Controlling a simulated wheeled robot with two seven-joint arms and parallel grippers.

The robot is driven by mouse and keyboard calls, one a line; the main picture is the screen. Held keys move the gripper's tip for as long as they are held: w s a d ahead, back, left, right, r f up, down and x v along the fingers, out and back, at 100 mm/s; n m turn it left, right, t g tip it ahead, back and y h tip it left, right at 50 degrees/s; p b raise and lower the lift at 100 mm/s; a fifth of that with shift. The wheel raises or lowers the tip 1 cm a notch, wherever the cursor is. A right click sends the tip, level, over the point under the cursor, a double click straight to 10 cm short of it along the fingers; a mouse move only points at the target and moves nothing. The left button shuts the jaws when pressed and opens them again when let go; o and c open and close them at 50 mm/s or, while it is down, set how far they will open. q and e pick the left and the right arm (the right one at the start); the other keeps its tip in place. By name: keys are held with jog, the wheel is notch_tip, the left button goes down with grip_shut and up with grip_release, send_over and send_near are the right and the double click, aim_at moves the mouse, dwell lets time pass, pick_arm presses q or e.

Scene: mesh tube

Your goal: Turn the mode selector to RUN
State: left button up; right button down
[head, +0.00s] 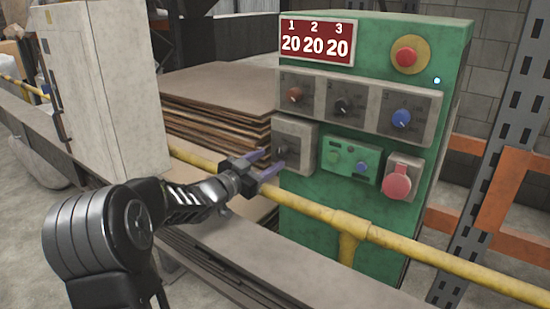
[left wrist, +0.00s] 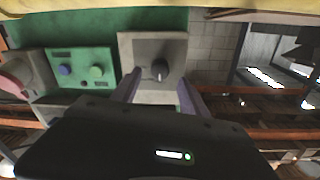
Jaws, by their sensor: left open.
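The green control cabinet (head: 340,225) stands beyond the yellow rail. At its lower left is a grey switch plate (head: 303,135) with a dark selector knob (head: 281,151); its lettering is too small to read. My left gripper (head: 271,160) is open, its two purple fingers pointing at this knob. In the left wrist view, which is upside down, the knob (left wrist: 160,70) shows between the finger ends, with nothing gripped. I cannot tell whether the fingers touch it. My right gripper is not in view.
Above are three knobs, brown (head: 295,95), black (head: 343,106) and blue (head: 401,118), and a red button (head: 406,57). The yellow rail (head: 315,210) runs below my gripper.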

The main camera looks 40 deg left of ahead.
aim_at(279, 154)
pick_arm(q)
jog(key=shift+w, duration=1.85)
grip_shut()
